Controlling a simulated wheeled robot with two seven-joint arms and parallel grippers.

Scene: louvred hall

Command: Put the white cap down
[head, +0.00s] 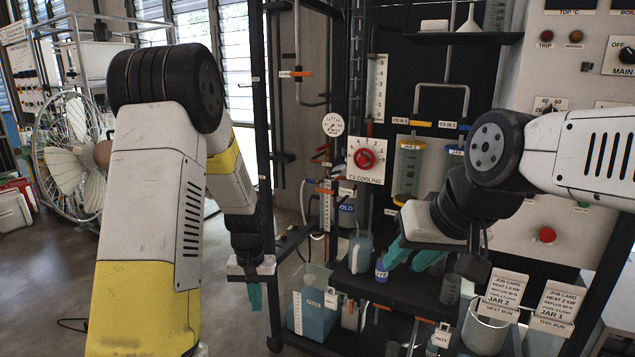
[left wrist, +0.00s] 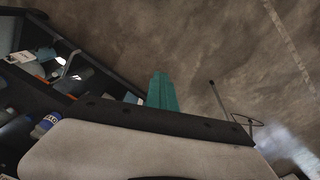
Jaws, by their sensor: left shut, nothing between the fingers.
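I cannot make out the white cap for certain in either view. My left gripper (head: 254,297) hangs over the floor left of the rack, teal fingers together and empty; its fingers also show in the left wrist view (left wrist: 162,92). My right gripper (head: 402,262) is over the rack's shelf, its teal fingers pointing down and left. Its fingers look apart, but I cannot see what, if anything, is between them. A small bottle with a blue label (head: 381,272) stands on the shelf beside the right fingertips.
A blue-grey jug (head: 360,254) stands left of the small bottle. A blue-filled tank (head: 318,318) is on the lower shelf. A white bucket (head: 484,330) with job cards is at the front right. A large fan (head: 66,150) stands far left. The floor (head: 235,335) below my left gripper is clear.

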